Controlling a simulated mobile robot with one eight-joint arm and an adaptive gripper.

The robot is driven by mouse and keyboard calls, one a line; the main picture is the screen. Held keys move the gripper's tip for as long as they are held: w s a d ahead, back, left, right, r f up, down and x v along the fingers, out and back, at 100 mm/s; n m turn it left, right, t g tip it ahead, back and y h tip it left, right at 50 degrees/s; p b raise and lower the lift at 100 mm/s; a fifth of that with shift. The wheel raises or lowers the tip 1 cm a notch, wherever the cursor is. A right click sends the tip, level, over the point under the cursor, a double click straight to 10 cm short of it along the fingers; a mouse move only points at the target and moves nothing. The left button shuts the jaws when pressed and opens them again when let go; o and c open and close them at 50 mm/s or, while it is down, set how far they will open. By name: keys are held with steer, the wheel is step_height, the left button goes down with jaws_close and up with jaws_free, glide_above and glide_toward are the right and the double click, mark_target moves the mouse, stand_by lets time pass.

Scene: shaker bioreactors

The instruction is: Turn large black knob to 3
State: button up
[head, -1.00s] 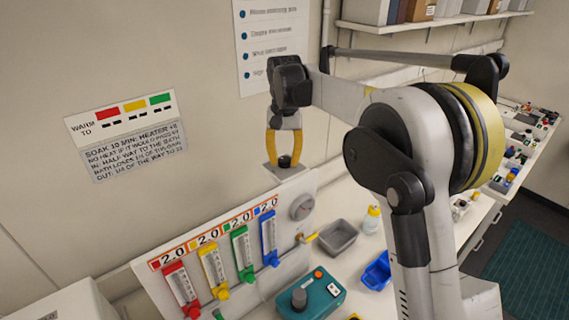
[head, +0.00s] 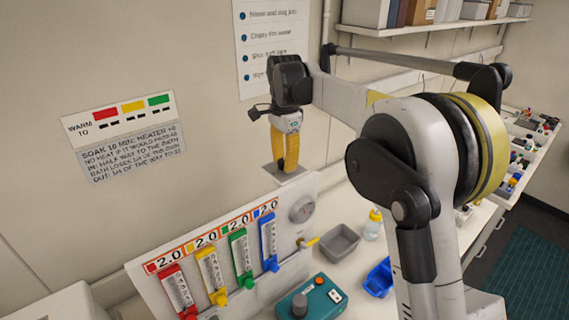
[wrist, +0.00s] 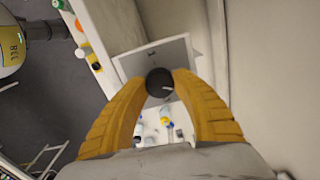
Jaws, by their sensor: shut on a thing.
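The large black knob (wrist: 159,82) sits on a light grey plate (wrist: 188,52) in the wrist view. A short white mark on the knob points right and slightly down in that view. No numbers are legible around it. My gripper (wrist: 160,88) has its yellow fingers on both sides of the knob, shut on it. In the head view, my gripper (head: 285,166) points down at the same plate (head: 287,178), on top of the upright white panel (head: 307,190). The fingers hide the knob there.
The panel carries red, yellow, green and blue gauges (head: 269,243) marked 2.0 and a round dial (head: 302,209). A teal box (head: 322,300) with a dark knob, a grey tray (head: 339,243) and a blue bin (head: 379,278) stand on the bench. A sign (head: 125,135) hangs on the wall.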

steer(key=m, duration=0.6)
steer(key=shift+b, duration=0.35)
steer(key=m, duration=0.6)
steer(key=shift+m, duration=0.3)
steer(key=o, duration=1.2)
step_height(320, 180, up, 12)
